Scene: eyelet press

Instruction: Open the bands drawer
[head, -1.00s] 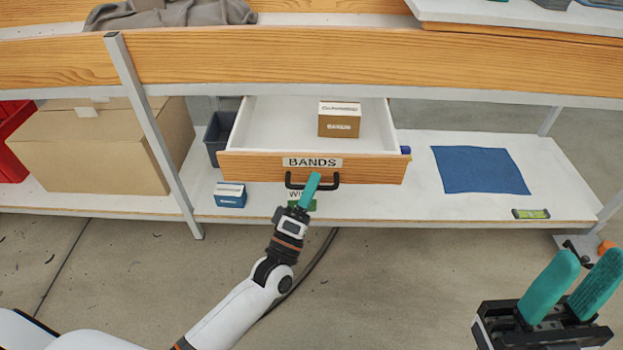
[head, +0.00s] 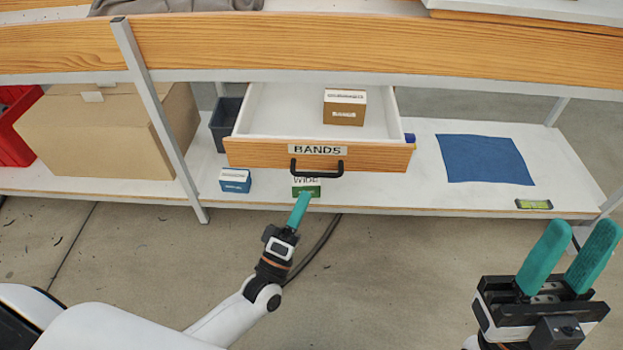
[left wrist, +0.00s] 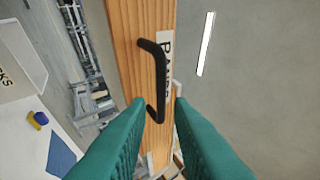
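The bands drawer (head: 250,153) is pulled out under the wooden bench, with a "BANDS" label (head: 317,150) on its front. A brown and white box (head: 344,107) stands inside it. Its black handle (head: 317,170) is free, with nothing gripping it. My left gripper (head: 304,197) is below and in front of the handle, apart from it. In the left wrist view its teal fingers (left wrist: 160,130) are spread and empty, with the handle (left wrist: 158,80) ahead of them. My right gripper (head: 572,240) is open and empty at the lower right.
On the lower shelf are a cardboard box (head: 105,130), a dark bin (head: 225,122), a small blue box (head: 235,180), a green "WIDE" box (head: 306,188) partly behind my fingers, a blue cloth (head: 485,160) and a level (head: 534,204). Floor in front is clear.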

